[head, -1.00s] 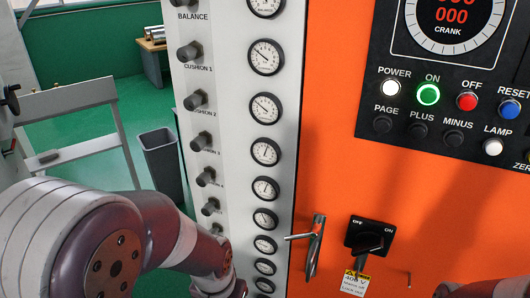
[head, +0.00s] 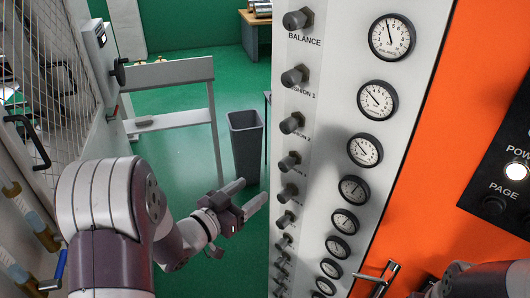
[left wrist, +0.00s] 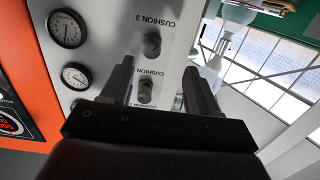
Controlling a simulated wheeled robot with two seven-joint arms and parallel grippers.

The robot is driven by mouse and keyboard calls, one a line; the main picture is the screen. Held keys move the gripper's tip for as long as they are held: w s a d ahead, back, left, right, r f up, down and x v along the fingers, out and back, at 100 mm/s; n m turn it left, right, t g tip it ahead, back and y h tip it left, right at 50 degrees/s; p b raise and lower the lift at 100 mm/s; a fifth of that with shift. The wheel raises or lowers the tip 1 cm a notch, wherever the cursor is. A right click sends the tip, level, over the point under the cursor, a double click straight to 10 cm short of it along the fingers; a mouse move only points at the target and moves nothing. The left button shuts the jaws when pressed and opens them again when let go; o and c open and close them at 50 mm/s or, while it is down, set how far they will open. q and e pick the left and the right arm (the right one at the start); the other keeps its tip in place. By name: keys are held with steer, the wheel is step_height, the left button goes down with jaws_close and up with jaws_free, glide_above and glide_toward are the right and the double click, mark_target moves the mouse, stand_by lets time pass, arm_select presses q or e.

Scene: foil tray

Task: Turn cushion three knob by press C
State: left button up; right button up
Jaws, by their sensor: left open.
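The cushion 3 knob (head: 289,161) is a dark round knob on the white panel of press C (head: 330,110). In the left wrist view the knob (left wrist: 152,45) sits beside its upside-down "CUSHION 3" label. My left gripper (head: 247,196) is open and empty, left of the knob column and apart from it. In the left wrist view my gripper's two fingers (left wrist: 159,66) point at the panel, with another cushion knob (left wrist: 145,87) showing between them and the cushion 3 knob beyond the tips. Only part of my right arm shows at the bottom right.
More knobs run above and below in the same column, with a column of gauges (head: 365,150) to their right. A grey bin (head: 245,147) and a grey frame (head: 170,72) stand behind my left arm.

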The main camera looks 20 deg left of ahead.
mark_target(282, 166)
arm_select(q)
steer(key=p+x, duration=0.1)
steer(key=x, duration=0.2)
steer(key=r+p+x, duration=0.1)
steer(key=x, duration=0.3)
steer(key=d+r+p+x, duration=0.1)
steer(key=x, duration=0.2)
steer(key=shift+w+d, duration=0.1)
steer(key=shift+w, duration=0.1)
steer(key=shift+x, duration=0.8)
steer(key=shift+d, duration=0.1)
arm_select(e)
steer(key=r, duration=0.3)
steer(key=shift+s+d+r, duration=0.15)
steer(key=shift+s+r, duration=0.15)
arm_select(q)
steer(key=shift+f, duration=0.1)
steer(key=c, duration=1)
arm_select(e)
steer(key=shift+w, duration=0.1)
